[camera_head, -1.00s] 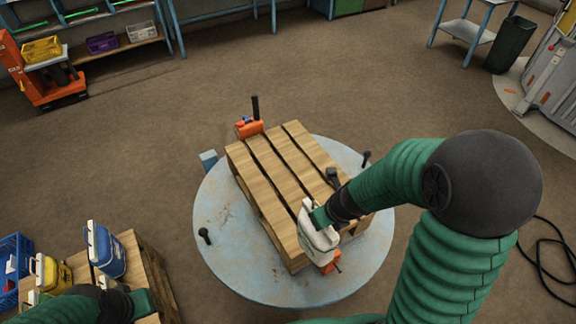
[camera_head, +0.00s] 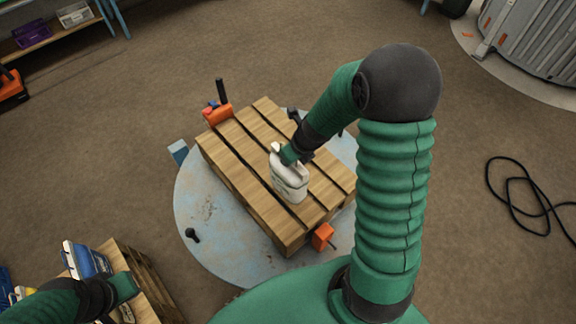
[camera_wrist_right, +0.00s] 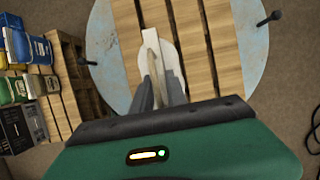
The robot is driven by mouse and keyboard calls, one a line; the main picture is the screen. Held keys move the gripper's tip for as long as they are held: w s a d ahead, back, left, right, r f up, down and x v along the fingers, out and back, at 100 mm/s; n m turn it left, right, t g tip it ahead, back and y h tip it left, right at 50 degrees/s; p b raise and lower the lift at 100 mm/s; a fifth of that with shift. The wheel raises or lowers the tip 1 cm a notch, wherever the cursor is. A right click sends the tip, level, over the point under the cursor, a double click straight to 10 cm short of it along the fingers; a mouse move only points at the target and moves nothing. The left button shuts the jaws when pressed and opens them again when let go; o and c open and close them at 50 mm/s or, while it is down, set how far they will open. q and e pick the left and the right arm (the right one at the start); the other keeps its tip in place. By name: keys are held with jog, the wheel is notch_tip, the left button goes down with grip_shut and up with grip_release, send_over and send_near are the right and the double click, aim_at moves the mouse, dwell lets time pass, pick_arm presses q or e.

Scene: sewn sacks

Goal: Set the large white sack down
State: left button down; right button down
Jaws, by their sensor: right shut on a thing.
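The white sack (camera_head: 289,183) looks like a white jug with a handle and a green print. It is upright over the slats of the wooden pallet (camera_head: 240,185), in from its near end. I cannot tell whether its base touches the slats. My right gripper (camera_head: 288,156) is shut on its top. In the right wrist view the white sack (camera_wrist_right: 171,55) shows between the fingers of my right gripper (camera_wrist_right: 159,90), with the pallet slats behind it. My left gripper (camera_head: 128,286) is at the lower left, beside a blue and white container (camera_head: 88,260); its fingers are unclear.
The pallet lies on a round pale blue turntable (camera_head: 205,235). Orange clamps stand at its far corner (camera_head: 217,114) and near end (camera_head: 322,237). A second pallet (camera_head: 150,280) with containers is at the lower left. A black cable (camera_head: 520,205) lies on the floor at right.

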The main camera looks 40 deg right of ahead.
jog(key=w+d+f+p, duration=0.1)
jog(key=w+d+f, duration=0.3)
jog(key=w, duration=0.3)
jog(key=shift+d+p, duration=0.3)
jog(key=shift+d, duration=0.4)
jog(key=c, duration=1.5)
grip_release()
jog(key=shift+f, duration=0.15)
jog(key=shift+o, duration=0.9)
